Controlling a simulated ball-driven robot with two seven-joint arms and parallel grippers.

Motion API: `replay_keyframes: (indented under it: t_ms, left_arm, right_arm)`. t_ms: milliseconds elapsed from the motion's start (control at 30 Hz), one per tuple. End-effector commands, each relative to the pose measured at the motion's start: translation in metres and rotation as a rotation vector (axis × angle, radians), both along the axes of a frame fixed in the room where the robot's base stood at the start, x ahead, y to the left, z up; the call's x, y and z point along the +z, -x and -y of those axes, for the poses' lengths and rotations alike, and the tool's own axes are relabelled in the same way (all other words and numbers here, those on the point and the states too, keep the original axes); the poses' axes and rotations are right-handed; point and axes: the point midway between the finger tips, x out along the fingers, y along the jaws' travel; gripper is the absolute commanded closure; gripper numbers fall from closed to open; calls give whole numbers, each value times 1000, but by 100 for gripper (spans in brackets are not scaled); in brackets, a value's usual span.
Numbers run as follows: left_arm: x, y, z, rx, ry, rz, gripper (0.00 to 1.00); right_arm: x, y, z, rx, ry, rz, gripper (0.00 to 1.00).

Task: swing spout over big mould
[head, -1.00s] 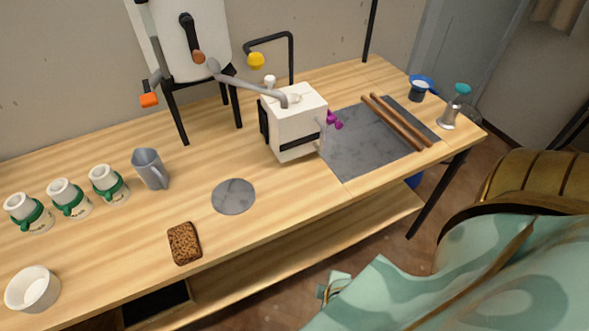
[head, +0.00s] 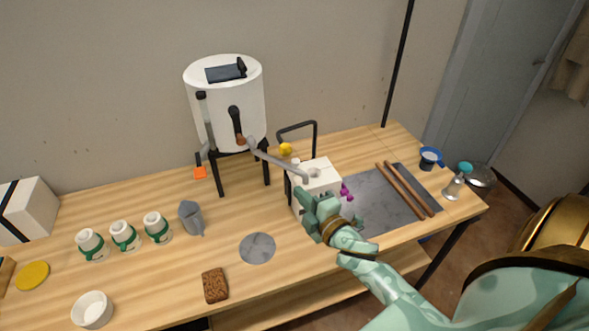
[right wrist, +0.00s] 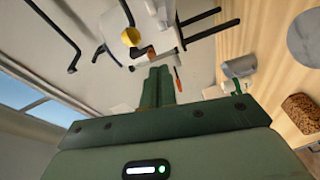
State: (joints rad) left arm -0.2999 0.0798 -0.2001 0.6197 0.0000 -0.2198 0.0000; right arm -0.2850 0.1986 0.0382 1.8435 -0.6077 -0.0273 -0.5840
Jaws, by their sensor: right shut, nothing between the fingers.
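The grey spout (head: 277,160) runs from the white tank (head: 228,105) down to the right. Its tip is above the pale top of the white block-shaped mould (head: 322,172), near the opening there. My right gripper (head: 305,197) is shut and empty at the front left of this mould, below the spout tip; whether it touches the mould I cannot tell. It hides part of the mould's front. In the right wrist view the shut fingers (right wrist: 159,82) point towards the tank's fittings. My left gripper is not in view.
Three small green-banded moulds (head: 124,236), a grey jug (head: 191,217), a brown sponge (head: 215,286) and a white bowl (head: 92,309) stand left. A strapped white box (head: 27,210) is at far left. Wooden rods (head: 405,188) lie right on a grey slab (head: 372,204).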

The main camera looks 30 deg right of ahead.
Motion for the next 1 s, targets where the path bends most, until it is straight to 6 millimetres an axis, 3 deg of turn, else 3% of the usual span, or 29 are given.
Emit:
replay_keyframes:
  t_ms: [400, 633, 1000]
  left_arm:
    - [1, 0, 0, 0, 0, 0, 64]
    - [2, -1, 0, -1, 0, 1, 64]
    - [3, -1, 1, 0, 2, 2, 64]
  right_arm:
    - [-2, -87, 0, -1, -2, 1, 100]
    - [-9, -92, 31, -3, -1, -2, 100]
    - [-10, -93, 39, -2, -3, -1, 100]
